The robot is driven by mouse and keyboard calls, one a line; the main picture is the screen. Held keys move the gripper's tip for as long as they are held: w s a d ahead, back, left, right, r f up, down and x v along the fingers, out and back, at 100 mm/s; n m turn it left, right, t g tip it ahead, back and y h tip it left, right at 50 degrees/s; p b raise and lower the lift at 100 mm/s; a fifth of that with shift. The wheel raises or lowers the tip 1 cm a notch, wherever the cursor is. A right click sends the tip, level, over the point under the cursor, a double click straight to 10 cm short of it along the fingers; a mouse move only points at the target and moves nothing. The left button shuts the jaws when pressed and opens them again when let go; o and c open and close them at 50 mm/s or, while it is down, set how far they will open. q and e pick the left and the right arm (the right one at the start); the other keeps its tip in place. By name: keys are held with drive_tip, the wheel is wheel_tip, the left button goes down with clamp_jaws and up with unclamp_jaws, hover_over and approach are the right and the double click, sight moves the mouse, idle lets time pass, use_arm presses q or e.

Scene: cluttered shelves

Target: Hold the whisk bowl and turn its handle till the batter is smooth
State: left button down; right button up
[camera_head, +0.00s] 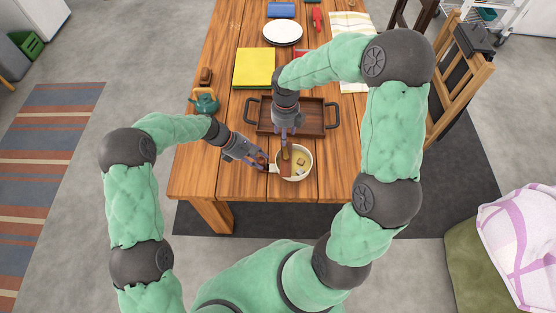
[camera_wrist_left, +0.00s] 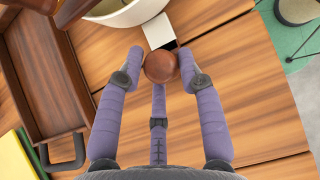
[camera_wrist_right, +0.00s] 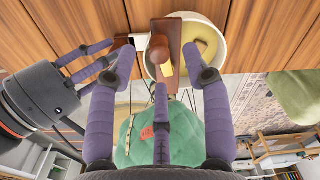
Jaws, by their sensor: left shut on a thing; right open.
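The white whisk bowl (camera_head: 307,166) stands near the table's front edge, with pale yellow batter (camera_wrist_right: 211,35) and darker yellow lumps inside. A brown wooden bar (camera_wrist_right: 172,28) crosses its top, with a round brown knob (camera_wrist_right: 158,50) on it. My left gripper (camera_head: 265,163) is shut on the bowl's brown side grip (camera_wrist_left: 160,66), which joins the bowl by a pale bracket (camera_wrist_left: 158,31). My right gripper (camera_head: 286,140) is above the bowl, pointing down. In the right wrist view its open fingers (camera_wrist_right: 159,78) are spread around the knob's near side, without visible contact.
A wooden tray (camera_head: 318,116) with black handles lies just behind the bowl. A teal teapot (camera_head: 204,104), a yellow book (camera_head: 254,69) and a white plate (camera_head: 283,33) are farther off. Bare tabletop (camera_head: 195,170) lies left of the bowl.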

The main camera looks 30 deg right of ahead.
use_arm(q)
drive_tip(key=shift+s+f, duration=0.25)
drive_tip(key=shift+f, duration=0.1)
use_arm(e)
wheel_tip(320, 180, up, 9)
idle(0.5)
use_arm(q)
drive_tip(key=c, duration=0.9)
unclamp_jaws()
drive_tip(key=shift+c, duration=0.2)
drive_tip(key=shift+o, duration=1)
drive_tip(key=shift+w, duration=0.1)
drive_tip(key=shift+w+r, duration=0.1)
drive_tip(key=shift+r, duration=0.05)
use_arm(e)
drive_tip(key=shift+w, duration=0.1)
